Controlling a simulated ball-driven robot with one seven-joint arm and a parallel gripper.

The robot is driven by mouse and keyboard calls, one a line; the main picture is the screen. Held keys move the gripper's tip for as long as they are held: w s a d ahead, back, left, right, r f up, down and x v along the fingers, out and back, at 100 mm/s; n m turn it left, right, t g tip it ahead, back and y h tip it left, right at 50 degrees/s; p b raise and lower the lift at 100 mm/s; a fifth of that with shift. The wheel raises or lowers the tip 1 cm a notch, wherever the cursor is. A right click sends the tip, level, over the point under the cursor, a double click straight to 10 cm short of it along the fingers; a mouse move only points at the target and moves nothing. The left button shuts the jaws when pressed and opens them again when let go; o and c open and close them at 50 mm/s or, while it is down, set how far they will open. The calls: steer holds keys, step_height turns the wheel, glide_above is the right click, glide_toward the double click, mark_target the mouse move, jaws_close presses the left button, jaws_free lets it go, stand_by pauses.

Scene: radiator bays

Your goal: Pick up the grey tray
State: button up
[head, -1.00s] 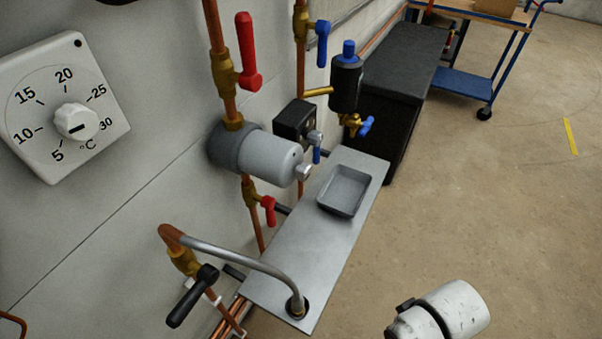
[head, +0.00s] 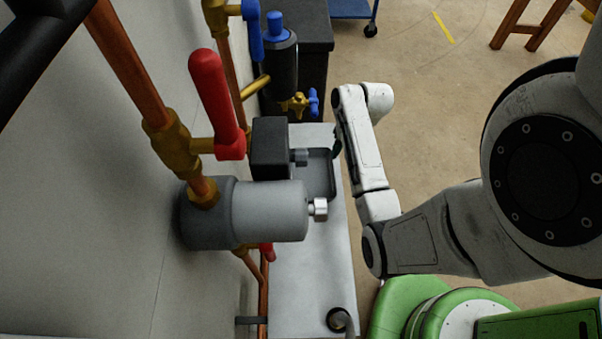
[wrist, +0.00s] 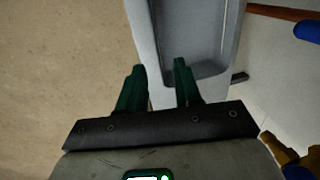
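The grey tray (head: 321,185) is a shallow rectangular pan on the pale shelf (head: 310,250) in the head view, partly hidden by a black box and a grey cylinder. In the wrist view the tray (wrist: 205,78) fills the top middle. My gripper (wrist: 160,66) has two dark green fingers, apart with a gap between them. The left finger appears just outside the tray's side and the right one over its inner edge, with the rim between. I cannot tell whether either touches. In the head view my gripper (head: 336,146) is at the tray's right side.
A grey cylinder (head: 260,210), a black box (head: 271,148) and a red-handled valve (head: 217,105) jut from the wall left of the tray. A black bottle-shaped fitting with blue parts (head: 280,60) stands behind. Open floor (head: 430,130) lies to the right.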

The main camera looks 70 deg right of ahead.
glide_above(333, 171)
steer(key=d, duration=0.1)
steer(key=f, duration=0.5)
steer(key=shift+s, duration=0.35)
steer(key=shift+s+b+x, duration=0.15)
steer(key=shift+b+x, duration=0.05)
steer(key=shift+x, duration=1.2)
steer(key=shift+s+b+x, duration=0.15)
steer(key=shift+b+x, duration=0.05)
steer(key=shift+x, duration=1.25)
steer(key=shift+a, duration=0.15)
steer(key=shift+c, duration=0.5)
jaws_close()
